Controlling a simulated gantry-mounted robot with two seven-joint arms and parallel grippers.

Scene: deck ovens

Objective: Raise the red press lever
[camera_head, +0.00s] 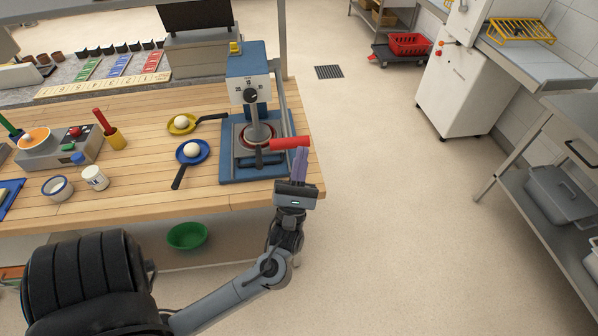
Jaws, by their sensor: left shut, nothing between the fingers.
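The blue press (247,75) stands on its blue base (232,173) at the right end of the wooden table. Its red lever handle (284,143) points out to the right, roughly level and low beside the press. A grey link (280,97) runs up from near the handle to the press top. My left gripper (299,152) points up the picture with its purple-grey fingers together and empty. The fingertips are at the near side of the red handle's right end; whether they touch it I cannot tell. My right gripper is not in view.
A blue pan (182,157) and a yellow pan (178,130), each with a white ball, lie left of the press. A white jar (94,178) and a red-handled tool (99,118) stand farther left. The floor right of the table is clear.

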